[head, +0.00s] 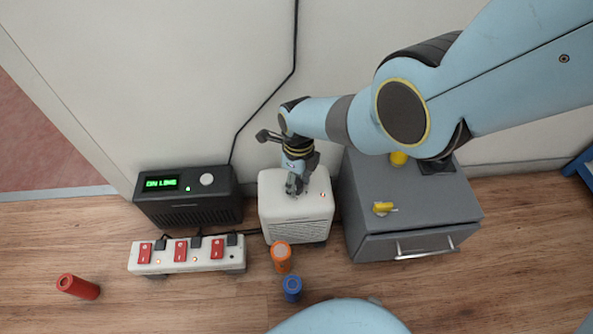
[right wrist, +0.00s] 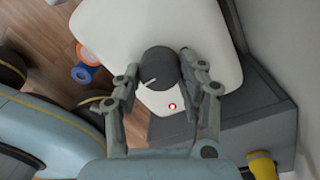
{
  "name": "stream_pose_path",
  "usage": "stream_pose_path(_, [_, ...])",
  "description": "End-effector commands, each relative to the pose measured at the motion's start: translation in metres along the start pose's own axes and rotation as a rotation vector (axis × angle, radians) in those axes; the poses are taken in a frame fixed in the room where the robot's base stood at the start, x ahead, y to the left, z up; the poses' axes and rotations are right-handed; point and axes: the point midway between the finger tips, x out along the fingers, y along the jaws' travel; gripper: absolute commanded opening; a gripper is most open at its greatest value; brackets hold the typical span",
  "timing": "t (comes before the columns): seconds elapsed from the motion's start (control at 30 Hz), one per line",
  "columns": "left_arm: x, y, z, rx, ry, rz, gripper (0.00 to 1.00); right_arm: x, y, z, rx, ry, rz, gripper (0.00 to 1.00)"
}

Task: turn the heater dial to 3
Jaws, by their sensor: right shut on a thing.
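The heater (head: 297,212) is a white box with a grille on its front, standing on the wooden floor by the wall. Its dial (right wrist: 158,68) is a dark round knob with a pale pointer line, seen on the white top in the right wrist view. My right gripper (head: 297,186) is above the heater top, and in the right wrist view its fingers (right wrist: 158,82) are shut on the dial from both sides. A small red light (right wrist: 172,106) glows beside the dial. The numbers around the dial cannot be read. My left gripper is not in view.
A grey cabinet (head: 400,215) with a drawer handle stands close to the heater's right. A black box with a green display (head: 188,205) and a power strip (head: 190,254) with red switches are to the left. Orange (head: 281,256), blue (head: 292,288) and red (head: 78,286) cylinders stand or lie in front.

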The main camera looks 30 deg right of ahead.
Motion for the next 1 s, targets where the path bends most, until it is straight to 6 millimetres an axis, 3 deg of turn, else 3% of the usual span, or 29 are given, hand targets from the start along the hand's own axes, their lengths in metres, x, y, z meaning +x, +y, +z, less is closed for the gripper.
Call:
stream_pose_path(0.07, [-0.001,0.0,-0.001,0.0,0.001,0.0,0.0,0.0,-0.001,-0.001,0.0,0.001,-0.002,0.08])
stream_pose_path(0.1, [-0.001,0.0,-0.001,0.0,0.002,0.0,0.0,0.0,-0.001,-0.001,-0.001,0.002,-0.002,0.43])
stream_pose_path(0.27, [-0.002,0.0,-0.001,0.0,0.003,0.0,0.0,0.0,-0.001,-0.001,-0.001,0.001,-0.001,0.64])
stream_pose_path(0.73, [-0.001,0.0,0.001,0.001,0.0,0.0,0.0,-0.007,-0.001,0.0,-0.001,0.0,0.0,0.64])
stream_pose_path(1.0, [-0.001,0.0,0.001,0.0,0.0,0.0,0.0,-0.039,-0.001,0.0,-0.001,-0.003,-0.003,0.64])
